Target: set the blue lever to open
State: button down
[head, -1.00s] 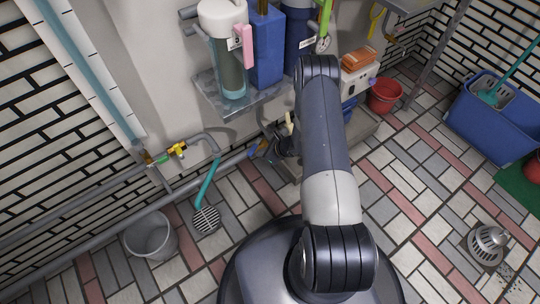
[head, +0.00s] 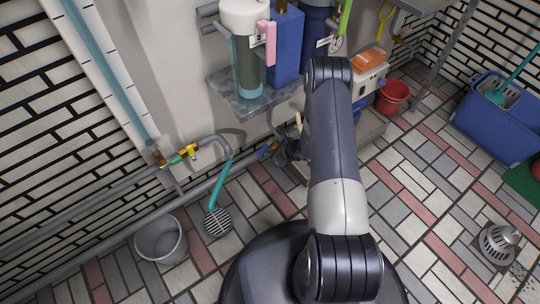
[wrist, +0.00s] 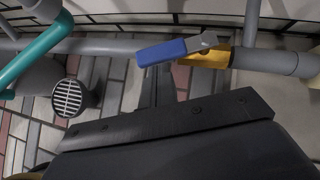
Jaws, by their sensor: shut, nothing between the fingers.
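The blue lever (wrist: 168,50) shows in the wrist view with a bare metal end on a yellow valve body (wrist: 208,58). It lies roughly along the grey pipe, slightly tilted. My gripper (wrist: 158,72) is shut and empty. Its dark fingertips are just below the lever's blue grip in the wrist view; I cannot tell if they touch. In the head view the lever (head: 267,149) is a small blue patch low by the wall, left of my gripper (head: 284,153), which is partly hidden by my arm.
Another yellow valve (head: 190,151) sits on the wall pipe to the left. A teal pipe (head: 221,183) runs down to a round drain grate (head: 217,222). A grey bucket (head: 160,240) stands left. A shelf (head: 250,98) with filter canisters hangs above.

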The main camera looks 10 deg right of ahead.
jog(key=shift+w+a+f+b, duration=0.15)
jog(key=shift+w+a+b, duration=0.2)
jog(key=shift+a+b, duration=0.6)
jog(key=shift+w+a+b, duration=0.2)
jog(key=shift+a+b, duration=0.05)
jog(key=shift+b, duration=0.3)
